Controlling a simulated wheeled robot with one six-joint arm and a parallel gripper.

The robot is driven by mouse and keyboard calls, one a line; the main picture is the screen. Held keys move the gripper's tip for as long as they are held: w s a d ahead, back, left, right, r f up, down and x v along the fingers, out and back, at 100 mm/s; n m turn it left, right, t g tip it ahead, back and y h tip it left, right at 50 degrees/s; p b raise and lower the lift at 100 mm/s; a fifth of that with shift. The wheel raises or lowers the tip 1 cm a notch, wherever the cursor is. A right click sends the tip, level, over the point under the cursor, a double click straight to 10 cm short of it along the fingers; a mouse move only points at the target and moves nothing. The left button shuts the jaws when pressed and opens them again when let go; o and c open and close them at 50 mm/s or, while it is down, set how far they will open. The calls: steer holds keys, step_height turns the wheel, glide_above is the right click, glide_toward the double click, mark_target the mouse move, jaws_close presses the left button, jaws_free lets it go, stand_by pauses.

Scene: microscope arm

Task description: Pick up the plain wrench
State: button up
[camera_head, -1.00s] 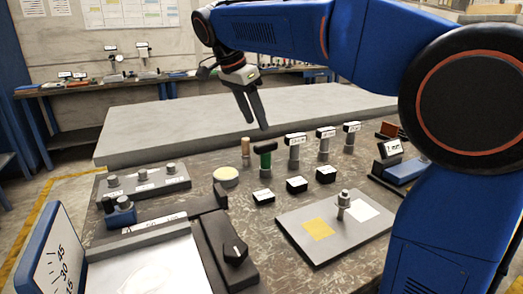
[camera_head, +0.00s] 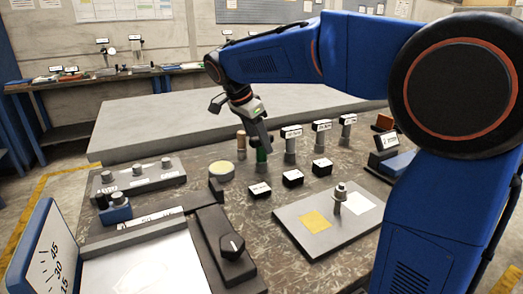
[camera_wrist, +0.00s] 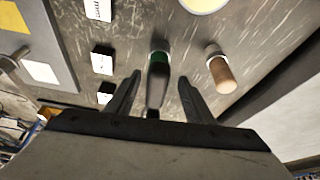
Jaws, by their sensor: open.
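I cannot tell by sight which thing is the plain wrench, as the small labels are unreadable. An upright tool with a green body (camera_head: 262,156) and black top stands on the mottled bench. In the wrist view the green tool (camera_wrist: 158,58) lies between the two fingers of my gripper (camera_wrist: 158,80), which is open, with gaps on both sides. In the head view my gripper (camera_head: 260,140) points down over the green tool and hides its top. A wooden-coloured peg (camera_head: 241,140) stands just left of it; the peg (camera_wrist: 221,72) is right of the fingers in the wrist view.
Several grey posts with labelled heads (camera_head: 290,148) stand to the right. Small black label blocks (camera_head: 260,190) lie in front. A round cream-topped dish (camera_head: 221,171) is at left. A grey plate (camera_head: 310,240) with yellow and white squares holds a short metal post (camera_head: 340,197).

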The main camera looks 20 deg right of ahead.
steer(key=shift+s+x, duration=0.15)
steer(key=shift+x, duration=1.2)
steer(key=shift+s+x, duration=0.15)
steer(key=shift+x, duration=1.15)
jaws_close()
steer(key=shift+w+r, duration=0.1)
step_height(320, 180, up, 9)
steer(key=shift+r, duration=0.1)
steer(key=shift+a+r, duration=0.1)
steer(key=shift+r, duration=0.25)
